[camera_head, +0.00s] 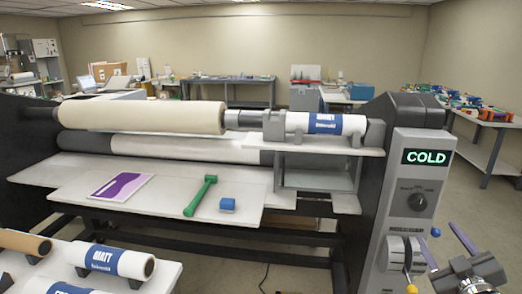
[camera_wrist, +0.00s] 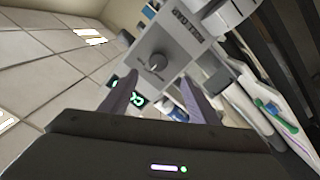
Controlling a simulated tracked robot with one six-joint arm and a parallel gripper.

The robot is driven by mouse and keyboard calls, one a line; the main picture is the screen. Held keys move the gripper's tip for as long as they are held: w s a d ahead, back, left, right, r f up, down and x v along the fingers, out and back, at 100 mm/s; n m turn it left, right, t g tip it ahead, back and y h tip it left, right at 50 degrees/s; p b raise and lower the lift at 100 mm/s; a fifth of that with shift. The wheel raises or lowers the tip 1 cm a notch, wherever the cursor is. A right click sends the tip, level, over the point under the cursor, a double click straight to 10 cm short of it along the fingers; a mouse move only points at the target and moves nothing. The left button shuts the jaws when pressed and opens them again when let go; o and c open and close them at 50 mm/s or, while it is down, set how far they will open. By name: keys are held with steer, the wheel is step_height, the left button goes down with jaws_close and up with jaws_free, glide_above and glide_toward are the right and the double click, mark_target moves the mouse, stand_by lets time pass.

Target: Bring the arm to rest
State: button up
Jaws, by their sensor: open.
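My gripper (camera_head: 437,231) is in the lower right of the head view, beside the laminator's control panel (camera_head: 400,222). Its two purple-grey fingers stand apart with nothing between them. In the wrist view my gripper (camera_wrist: 159,76) is also open and empty, and the grey panel with its round dial (camera_wrist: 156,62) shows beyond the fingertips, tilted. In the head view the panel has a green display (camera_head: 426,157) reading COLD, a dark dial (camera_head: 418,201) and a yellow-tipped lever (camera_head: 411,288). A blue knob (camera_head: 436,232) appears close to my fingertips.
The laminator carries a cream roll (camera_head: 150,117) and a MATT-style blue-labelled roll (camera_head: 325,123). A roll rack (camera_head: 160,284) stands front left. Open floor (camera_head: 480,215) lies to the right.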

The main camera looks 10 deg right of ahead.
steer(key=w+a+f+m+g, duration=0.1)
steer(key=a+m+g, duration=0.4)
steer(key=a, duration=0.9)
steer(key=s+a+f+g+y, duration=0.2)
steer(key=s+a, duration=0.4)
steer(key=a, duration=0.4)
steer(key=s+a+f+n+g+y, duration=0.1)
steer(key=s+a+g+y, duration=0.2)
steer(key=s+a, duration=0.4)
steer(key=a+g, duration=0.1)
steer(key=a, duration=0.1)
steer(key=shift+a+f+n, duration=0.3)
steer(key=shift+a+f, duration=0.05)
steer(key=shift+f, duration=0.05)
steer(key=shift+s, duration=0.1)
